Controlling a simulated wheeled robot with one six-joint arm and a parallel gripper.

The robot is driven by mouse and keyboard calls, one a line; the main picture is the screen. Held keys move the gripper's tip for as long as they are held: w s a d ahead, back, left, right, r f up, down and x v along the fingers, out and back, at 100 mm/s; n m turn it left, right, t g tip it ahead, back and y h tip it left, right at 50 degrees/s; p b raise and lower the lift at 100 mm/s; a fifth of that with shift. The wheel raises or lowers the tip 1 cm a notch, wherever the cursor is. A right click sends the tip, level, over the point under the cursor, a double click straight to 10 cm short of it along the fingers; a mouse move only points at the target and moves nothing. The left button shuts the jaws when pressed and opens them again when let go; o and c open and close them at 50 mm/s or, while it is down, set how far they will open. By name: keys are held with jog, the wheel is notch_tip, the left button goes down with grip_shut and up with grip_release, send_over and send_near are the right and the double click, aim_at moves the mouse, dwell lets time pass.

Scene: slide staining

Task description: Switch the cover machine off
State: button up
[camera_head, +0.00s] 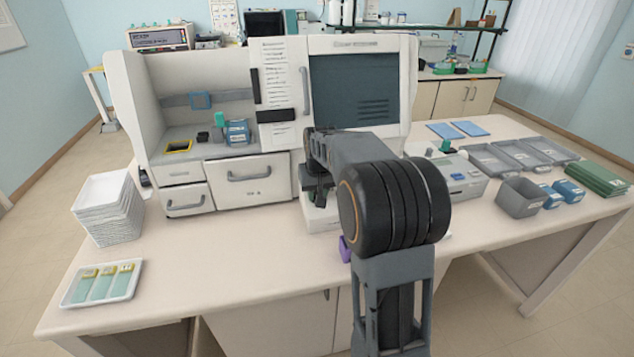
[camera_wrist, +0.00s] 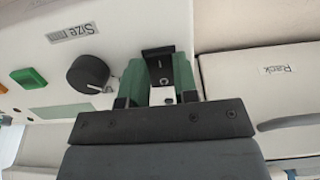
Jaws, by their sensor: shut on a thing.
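The white cover machine (camera_head: 220,170) stands at the back of the bench, with an open bay at left and a dark window (camera_head: 352,90) at right. My gripper (camera_head: 317,190) is low in front of its right half, pointing down at the panel. In the wrist view, which shows the panel upside down, my gripper (camera_wrist: 160,80) is shut on a small black switch (camera_wrist: 158,54) between its green-padded fingers. Beside it are a black round knob (camera_wrist: 88,74), a green button (camera_wrist: 28,78) and a "Size mm" label (camera_wrist: 73,32). The switch's position cannot be told.
A drawer labelled "Rack" (camera_wrist: 277,70) is beside my gripper. A stack of white trays (camera_head: 108,210) and a slide tray (camera_head: 102,284) are at left.

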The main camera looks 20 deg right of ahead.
jog(key=shift+w+r+g+p, duration=0.1)
jog(key=shift+r+g+p, duration=0.05)
jog(key=shift+g+p, duration=0.3)
jog(key=o, duration=0.9)
jog(key=r, duration=0.4)
jog(key=s+r, duration=0.1)
jog(key=r, duration=0.8)
jog(key=shift+s+a+r, duration=0.15)
jog(key=shift+s+r, duration=0.1)
jog(key=shift+s, duration=0.15)
